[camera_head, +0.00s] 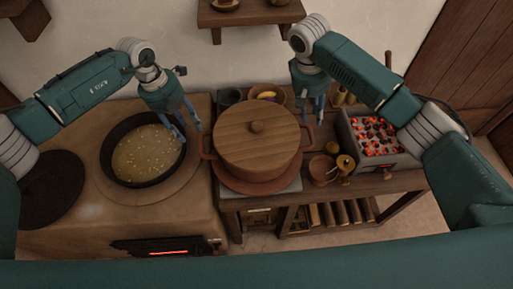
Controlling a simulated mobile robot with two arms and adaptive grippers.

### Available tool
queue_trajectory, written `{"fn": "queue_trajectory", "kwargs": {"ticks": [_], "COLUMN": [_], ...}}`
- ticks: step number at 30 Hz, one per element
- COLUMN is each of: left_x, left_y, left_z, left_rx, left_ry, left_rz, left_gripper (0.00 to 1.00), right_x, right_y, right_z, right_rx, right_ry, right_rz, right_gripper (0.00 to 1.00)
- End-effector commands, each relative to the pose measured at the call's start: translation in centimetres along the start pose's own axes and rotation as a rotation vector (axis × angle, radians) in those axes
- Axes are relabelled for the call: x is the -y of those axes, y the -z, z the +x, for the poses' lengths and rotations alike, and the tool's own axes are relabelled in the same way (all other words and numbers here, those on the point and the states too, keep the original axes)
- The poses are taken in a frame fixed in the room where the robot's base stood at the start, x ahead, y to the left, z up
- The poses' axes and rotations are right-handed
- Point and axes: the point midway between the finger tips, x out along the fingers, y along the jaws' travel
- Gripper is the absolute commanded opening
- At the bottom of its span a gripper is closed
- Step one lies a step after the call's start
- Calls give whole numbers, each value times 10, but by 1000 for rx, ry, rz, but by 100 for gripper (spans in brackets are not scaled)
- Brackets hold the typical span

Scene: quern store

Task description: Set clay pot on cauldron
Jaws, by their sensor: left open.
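The clay pot (258,176) is reddish brown, with side handles and a round wooden lid (242,142) with a knob. It stands on the table in the middle of the camera_head view. A wide black vessel (110,170) of yellowish, speckled liquid sits in the stove top to its left; it looks like the cauldron. My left gripper (184,130) is open over the vessel's right edge, left of the pot. My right gripper (311,112) points down just right of the pot's far side, apart from the lid. Whether its fingers are open is unclear.
A brazier (390,162) with glowing coals stands on the table at right. Small bowls (322,170) and brass-coloured items (346,164) lie between it and the pot. A dark round plate (50,190) lies on the stove's left. A wall shelf (250,15) hangs behind.

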Motion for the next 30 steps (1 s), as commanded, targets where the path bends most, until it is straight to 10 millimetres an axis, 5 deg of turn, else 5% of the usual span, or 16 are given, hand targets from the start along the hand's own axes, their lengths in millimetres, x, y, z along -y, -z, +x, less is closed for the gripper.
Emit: {"fn": "queue_trajectory", "kwargs": {"ticks": [7, 21, 30], "left_x": [1, 1, 1], "left_y": [0, 0, 0], "left_z": [17, 95, 109], "left_rx": [-2, -1, 0], "left_ry": [2, 2, 2], "left_rz": [-1, -1, 1], "left_gripper": [43, 43, 43], "right_x": [0, 0, 1], "right_y": [-1, 0, 0], "right_z": [18, 95, 109], "right_rx": [3, 2, 0], "right_ry": [-1, 0, 1], "right_rz": [1, 0, 0], "right_gripper": [27, 27, 27]}}
